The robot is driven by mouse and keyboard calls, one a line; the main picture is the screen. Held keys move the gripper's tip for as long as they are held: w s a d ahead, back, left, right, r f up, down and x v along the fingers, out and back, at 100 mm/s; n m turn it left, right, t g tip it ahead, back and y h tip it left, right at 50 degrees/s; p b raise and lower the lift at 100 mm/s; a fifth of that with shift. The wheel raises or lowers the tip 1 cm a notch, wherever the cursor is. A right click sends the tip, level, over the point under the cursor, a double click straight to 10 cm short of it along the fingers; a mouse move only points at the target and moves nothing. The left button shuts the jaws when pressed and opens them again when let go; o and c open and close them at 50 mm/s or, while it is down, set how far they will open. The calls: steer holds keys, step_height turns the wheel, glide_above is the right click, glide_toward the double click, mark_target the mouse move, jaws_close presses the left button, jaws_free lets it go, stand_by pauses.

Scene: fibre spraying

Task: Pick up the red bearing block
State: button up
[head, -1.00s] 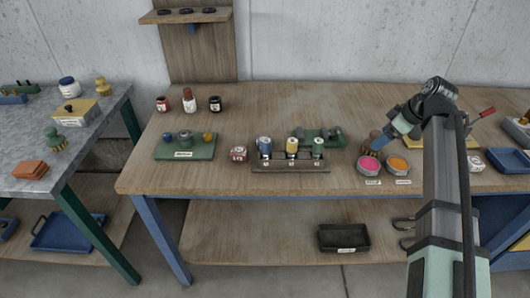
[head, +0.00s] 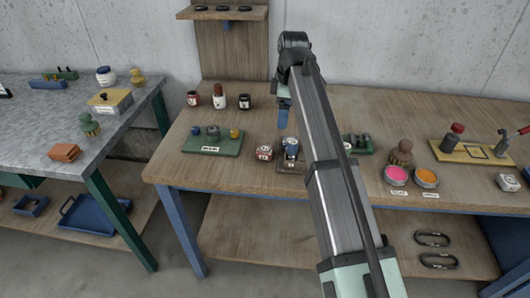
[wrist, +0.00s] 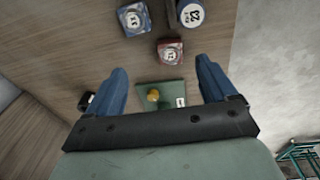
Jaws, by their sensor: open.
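The red bearing block (head: 264,152) sits on the wooden bench between the green tray and the rack of cylinders, near the bench's front edge. The wrist view shows the red block (wrist: 170,53) with a pale label, just past the gap between my fingers. My gripper (head: 283,118) is above the bench, behind and a little right of the block, and is partly hidden by my arm. The wrist view shows my gripper (wrist: 162,72) open, its two blue fingers wide apart and nothing between them. The block is apart from both fingers.
The green tray (head: 200,150) lies left of the block. A blue-topped cylinder (head: 291,149) stands close on its right. In the wrist view another labelled block (wrist: 133,20) lies nearby. Several jars (head: 218,98) stand at the back. My arm covers part of the rack.

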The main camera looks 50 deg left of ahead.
mark_target(265, 149)
steer(key=s+a+f+h, duration=0.1)
steer(key=s+a, duration=0.3)
steer(key=shift+m, duration=0.4)
step_height(265, 149, down, 14)
steer(key=shift+s+d, duration=0.1)
steer(key=shift+c, duration=0.3)
steer(key=c, duration=1.3)
steer(key=shift+r, duration=0.15)
